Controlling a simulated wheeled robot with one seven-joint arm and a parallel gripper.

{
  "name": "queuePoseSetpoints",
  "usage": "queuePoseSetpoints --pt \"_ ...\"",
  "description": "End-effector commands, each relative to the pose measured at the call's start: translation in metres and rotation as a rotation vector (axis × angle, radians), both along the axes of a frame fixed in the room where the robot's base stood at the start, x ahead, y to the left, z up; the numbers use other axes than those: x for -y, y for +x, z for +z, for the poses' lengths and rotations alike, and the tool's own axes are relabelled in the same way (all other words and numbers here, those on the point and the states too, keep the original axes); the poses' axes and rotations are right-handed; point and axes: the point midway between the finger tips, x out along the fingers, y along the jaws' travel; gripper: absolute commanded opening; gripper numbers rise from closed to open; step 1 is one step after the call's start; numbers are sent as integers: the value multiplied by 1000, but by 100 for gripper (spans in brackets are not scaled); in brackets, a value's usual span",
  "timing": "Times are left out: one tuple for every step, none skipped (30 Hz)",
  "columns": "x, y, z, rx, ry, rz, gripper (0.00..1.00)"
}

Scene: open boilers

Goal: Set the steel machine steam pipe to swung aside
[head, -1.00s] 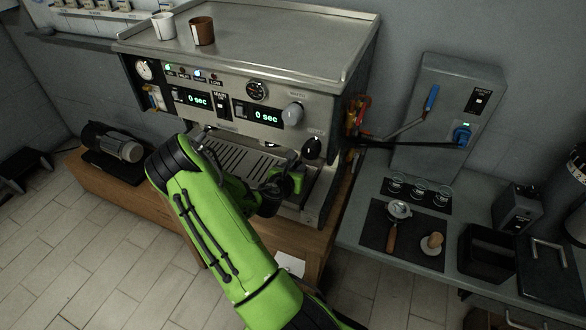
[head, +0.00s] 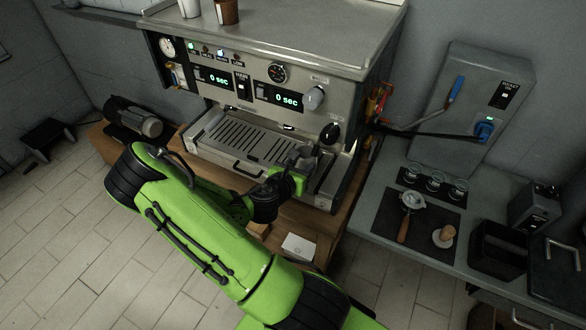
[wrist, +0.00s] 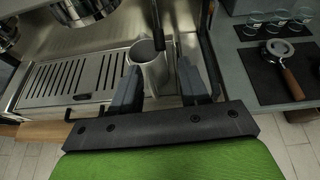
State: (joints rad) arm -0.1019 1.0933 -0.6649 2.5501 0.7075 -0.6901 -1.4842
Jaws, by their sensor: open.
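The steel espresso machine (head: 290,55) stands on a wooden counter. In the wrist view its dark, thin steam pipe (wrist: 156,22) comes down from the top edge and its lower end meets or passes in front of a steel pitcher (wrist: 150,72). The pitcher stands on or over the right part of the drip tray. My gripper (wrist: 159,68) is open, with one grey finger on each side of the pitcher and pipe. Contact cannot be told. In the head view my gripper (head: 302,162) is at the machine's front right, hiding the pipe's lower end.
A slatted drip tray (head: 236,140) lies left of my gripper. A black knob (head: 330,132) sits above it. A grey side counter (head: 385,190) on the right holds several glasses and a portafilter (head: 408,212) on a dark mat. Two cups stand on the machine.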

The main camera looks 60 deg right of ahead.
Motion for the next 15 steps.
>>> queuePoseSetpoints --pt "-7 0 15 -9 -7 7 45" --pt "-8 0 14 -8 -1 4 45" --pt "-11 0 13 -8 2 4 45" --pt "-13 0 14 -9 3 5 45" --pt "-15 0 14 -10 5 5 45" --pt "-17 0 15 -10 4 4 45" --pt "-19 -1 16 -10 4 4 45" --pt "-21 -1 18 -11 3 4 45" --pt "-23 -2 19 -11 2 4 45" --pt "-24 -2 21 -9 0 4 45" --pt "-26 -3 23 -9 -2 4 45" --pt "-27 -4 25 -8 -6 5 45" --pt "-29 -5 26 -5 -9 5 45" --pt "-34 -4 27 -3 -4 6 45" --pt "-40 -5 28 -3 -1 7 45"
